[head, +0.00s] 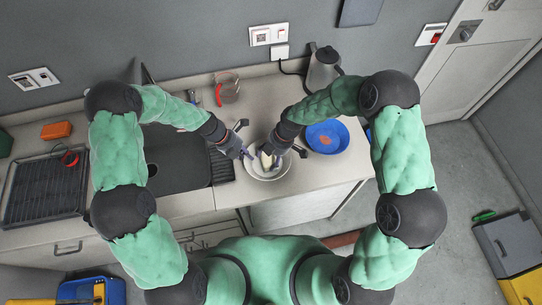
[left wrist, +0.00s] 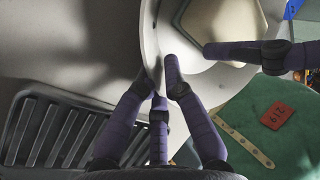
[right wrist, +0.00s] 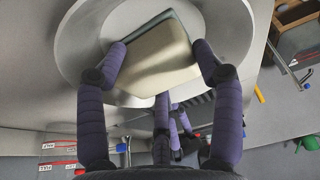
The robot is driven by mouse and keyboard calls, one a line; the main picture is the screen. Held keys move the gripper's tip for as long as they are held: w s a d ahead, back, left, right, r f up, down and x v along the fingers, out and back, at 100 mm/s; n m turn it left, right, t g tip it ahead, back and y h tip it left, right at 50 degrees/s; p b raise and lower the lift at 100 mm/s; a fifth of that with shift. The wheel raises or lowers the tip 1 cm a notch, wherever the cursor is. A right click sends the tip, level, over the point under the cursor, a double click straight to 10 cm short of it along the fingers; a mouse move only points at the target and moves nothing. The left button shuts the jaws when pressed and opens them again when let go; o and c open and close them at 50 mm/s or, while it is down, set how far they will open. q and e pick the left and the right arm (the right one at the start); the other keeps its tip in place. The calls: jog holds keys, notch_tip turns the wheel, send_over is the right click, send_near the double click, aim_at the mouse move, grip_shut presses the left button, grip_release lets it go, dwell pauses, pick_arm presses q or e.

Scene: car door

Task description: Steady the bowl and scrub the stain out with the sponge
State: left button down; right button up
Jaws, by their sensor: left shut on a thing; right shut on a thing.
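A white bowl (head: 284,172) stands on the counter between my two grippers. My left gripper (head: 246,154) is shut on its left rim; in the left wrist view the fingers (left wrist: 160,85) sit on both sides of the bowl wall (left wrist: 150,42). My right gripper (head: 268,155) is over the bowl, shut on a pale cream sponge (head: 266,160) with a grey-green layer. In the right wrist view the sponge (right wrist: 155,58) is gripped between two fingers, inside the bowl (right wrist: 82,30). Whether it touches the bowl floor cannot be told. No stain is visible.
A blue basin (head: 340,129) with an orange item stands right of the bowl. A kettle (head: 322,68) and a red-handled jug (head: 228,92) stand at the back. The sink (head: 175,160) and a dark drying rack (head: 45,188) lie left. The counter's front edge is close to the bowl.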

jog(key=shift+s+a, duration=0.25)
jog(key=shift+a, duration=0.4)
jog(key=shift+d, duration=0.15)
jog(key=shift+w+d, duration=0.2)
jog(key=shift+d, duration=0.5)
jog(key=shift+a, duration=0.1)
jog(key=shift+s+a, duration=0.2)
jog(key=shift+a, duration=0.55)
jog(key=shift+d, duration=0.15)
jog(key=shift+w+d+f, duration=0.1)
jog(key=shift+w+d, duration=0.1)
jog(key=shift+d, duration=0.5)
jog(key=shift+a, duration=0.1)
jog(key=shift+s+a, duration=0.2)
jog(key=shift+a, duration=0.55)
